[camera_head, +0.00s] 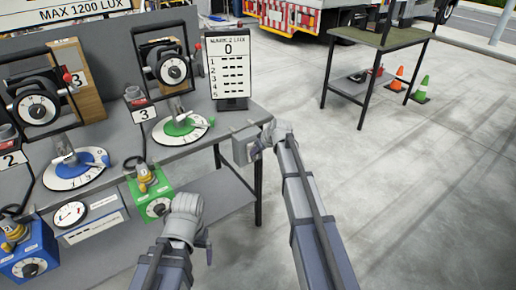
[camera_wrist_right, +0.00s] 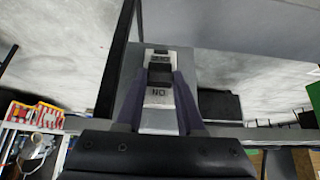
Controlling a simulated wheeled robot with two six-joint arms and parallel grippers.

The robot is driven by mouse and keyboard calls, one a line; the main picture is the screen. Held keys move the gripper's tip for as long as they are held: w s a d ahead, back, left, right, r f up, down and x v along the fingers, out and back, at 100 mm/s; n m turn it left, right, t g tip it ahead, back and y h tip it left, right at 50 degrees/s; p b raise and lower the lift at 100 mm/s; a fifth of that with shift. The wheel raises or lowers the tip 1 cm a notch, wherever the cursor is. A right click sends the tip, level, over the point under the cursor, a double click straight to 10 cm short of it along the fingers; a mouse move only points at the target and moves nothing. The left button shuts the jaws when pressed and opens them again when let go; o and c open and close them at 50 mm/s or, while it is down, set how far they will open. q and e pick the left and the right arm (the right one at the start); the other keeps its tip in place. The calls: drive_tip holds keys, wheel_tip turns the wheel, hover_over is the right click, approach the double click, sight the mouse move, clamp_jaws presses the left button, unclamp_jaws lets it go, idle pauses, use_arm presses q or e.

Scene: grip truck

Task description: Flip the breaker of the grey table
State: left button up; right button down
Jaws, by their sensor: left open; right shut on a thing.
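The grey breaker box (camera_head: 242,147) is fixed at the right end of the grey table (camera_head: 228,122). My right gripper (camera_head: 257,150) is at the box's right side. In the right wrist view the breaker has a dark switch (camera_wrist_right: 160,75) and a white plate (camera_wrist_right: 158,98) with upside-down "ON" lettering. The right gripper's two fingers (camera_wrist_right: 160,90) stand on either side of the switch, shut on it. My left gripper (camera_head: 206,243) is in front of the table, low and away from the breaker; its fingers are small and partly hidden by the wrist.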

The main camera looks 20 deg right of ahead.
drive_tip(key=shift+w, duration=0.1)
idle(0.5)
drive_tip(key=c, duration=0.5)
unclamp_jaws()
drive_tip(key=shift+r, duration=0.15)
drive_tip(key=p+v, duration=0.6)
drive_tip(key=v, duration=0.1)
drive_tip(key=shift+r+p, duration=0.35)
drive_tip(key=shift+p, duration=0.05)
